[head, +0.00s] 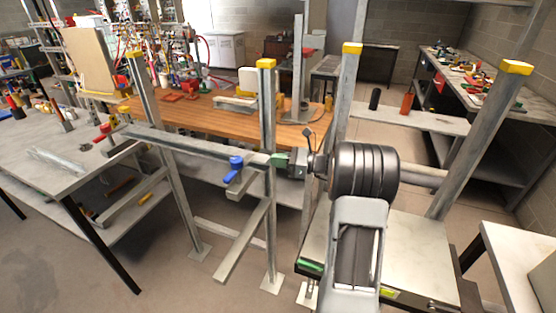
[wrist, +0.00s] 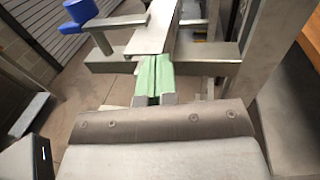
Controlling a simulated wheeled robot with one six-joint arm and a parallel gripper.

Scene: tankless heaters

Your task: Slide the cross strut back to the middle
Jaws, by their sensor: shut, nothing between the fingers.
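The cross strut (head: 190,146) is a long grey metal bar running between upright posts, left of my gripper. Its near end also shows in the wrist view (wrist: 153,36), just beyond the fingertips. A blue knob (head: 236,162) sits by the strut towards its right end; it also shows at the upper left of the wrist view (wrist: 80,11). My gripper (head: 281,160) is shut and empty, its green fingers (wrist: 153,79) side by side and pointing at the strut's end. I cannot tell whether they touch it. My wrist hides part of the area to the right.
Yellow-capped posts (head: 268,110) stand around the strut. A lower bar (head: 240,240) juts towards the camera. A grey table (head: 50,150) is at the left and a wooden workbench (head: 200,115) behind. Bare floor (head: 175,285) is open at the front left.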

